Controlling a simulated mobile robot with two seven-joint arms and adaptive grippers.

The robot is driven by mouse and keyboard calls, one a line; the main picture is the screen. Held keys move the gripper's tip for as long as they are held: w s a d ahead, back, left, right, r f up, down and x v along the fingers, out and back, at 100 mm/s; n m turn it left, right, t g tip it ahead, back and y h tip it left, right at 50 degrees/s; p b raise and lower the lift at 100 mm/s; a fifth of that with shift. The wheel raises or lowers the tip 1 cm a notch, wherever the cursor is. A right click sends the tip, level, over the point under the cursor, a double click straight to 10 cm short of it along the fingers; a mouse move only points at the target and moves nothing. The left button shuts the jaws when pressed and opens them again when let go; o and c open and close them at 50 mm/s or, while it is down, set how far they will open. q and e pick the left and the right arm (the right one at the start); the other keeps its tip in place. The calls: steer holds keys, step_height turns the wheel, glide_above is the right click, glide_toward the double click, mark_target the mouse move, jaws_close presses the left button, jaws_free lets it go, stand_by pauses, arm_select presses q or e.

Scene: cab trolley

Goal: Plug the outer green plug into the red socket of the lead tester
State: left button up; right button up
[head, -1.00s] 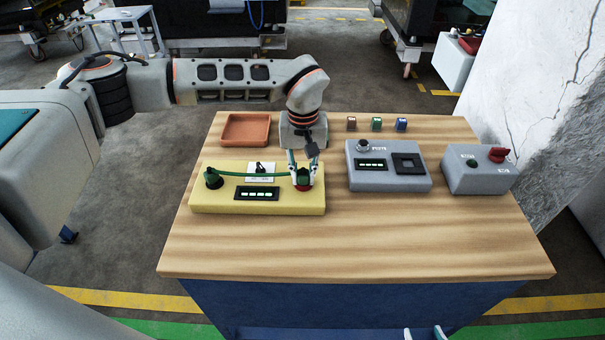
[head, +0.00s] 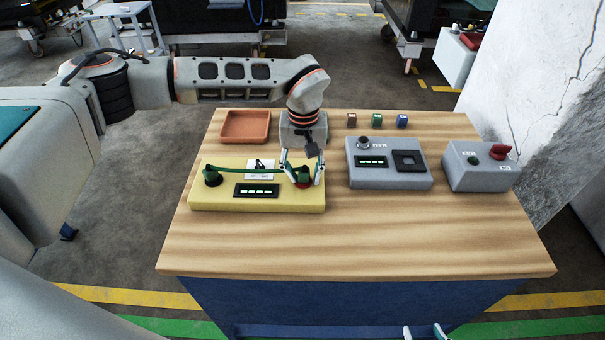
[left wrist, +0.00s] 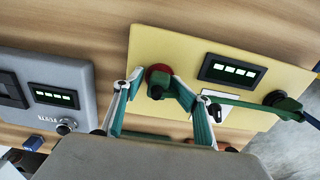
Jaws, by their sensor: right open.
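The yellow lead tester (head: 220,204) lies at the left of the table. The outer green plug (head: 303,176) sits upright in the red socket (head: 304,186); both also show in the left wrist view, the plug (left wrist: 156,90) in front of the red socket (left wrist: 158,71). A green lead runs left to another green plug (head: 212,171) in a dark socket. My left gripper (head: 302,182) is open, its fingers spread on either side of the outer plug, apart from it. My right gripper (head: 425,333) is open and empty at the bottom edge, in front of the table.
A grey box with a display (head: 388,180) and a grey box with a red knob (head: 480,180) stand to the right. An orange tray (head: 246,140) and three small coloured blocks (head: 376,122) are behind. The front of the wooden table (head: 360,235) is clear.

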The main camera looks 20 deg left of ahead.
arm_select(q)
step_height(320, 180, up, 12)
steer(key=shift+f, duration=0.15)
stand_by(0.3)
steer(key=o, duration=1.3)
step_height(320, 180, up, 9)
steer(key=p, duration=0.1)
steer(key=shift+s+f, duration=0.1)
stand_by(0.4)
